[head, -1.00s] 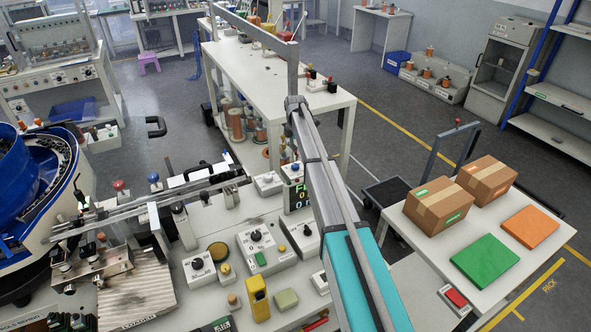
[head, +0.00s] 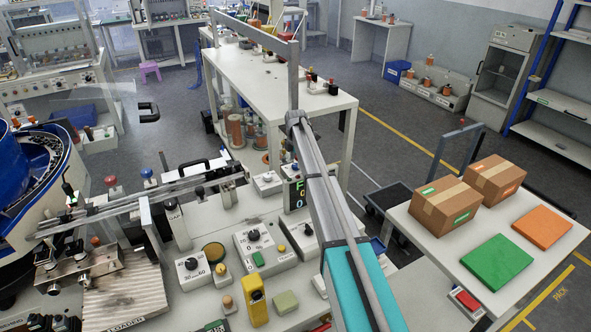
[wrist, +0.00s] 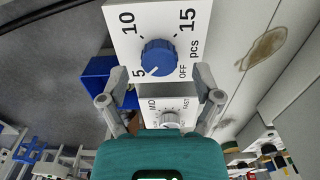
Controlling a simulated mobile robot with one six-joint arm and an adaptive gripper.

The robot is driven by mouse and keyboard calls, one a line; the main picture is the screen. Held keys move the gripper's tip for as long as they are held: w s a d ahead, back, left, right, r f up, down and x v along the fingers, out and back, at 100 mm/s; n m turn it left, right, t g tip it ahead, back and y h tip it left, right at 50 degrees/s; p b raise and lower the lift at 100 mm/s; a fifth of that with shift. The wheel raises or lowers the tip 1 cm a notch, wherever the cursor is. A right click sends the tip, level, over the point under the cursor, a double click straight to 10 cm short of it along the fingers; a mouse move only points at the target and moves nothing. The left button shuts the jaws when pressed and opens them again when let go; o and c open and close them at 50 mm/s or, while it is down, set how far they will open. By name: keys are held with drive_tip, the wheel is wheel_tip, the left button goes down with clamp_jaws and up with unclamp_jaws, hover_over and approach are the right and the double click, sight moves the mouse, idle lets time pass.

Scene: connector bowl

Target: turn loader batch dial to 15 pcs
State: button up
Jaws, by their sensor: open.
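The batch dial fills the upper middle of the wrist view: a white plate with a blue knob (wrist: 158,57) and the marks OFF, 5, 10, 15 and "pcs". The knob's white pointer line points to the lower left, by the 5. My gripper (wrist: 157,96) is open, its grey fingers spread on either side below the knob, with nothing between them. The fingers look apart from the knob. I cannot make out the gripper in the head view, nor tell for sure which dial there is the batch dial.
A second dial (wrist: 169,119) with MID and FAST marks shows between my fingers. In the head view, a 30-45-60 dial (head: 192,266), another black dial (head: 253,236) and a yellow block (head: 255,302) crowd the bench. A side table (head: 425,240) holds boxes.

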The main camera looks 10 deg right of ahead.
drive_tip(key=shift+f+b, duration=0.55)
drive_tip(key=shift+f, duration=0.3)
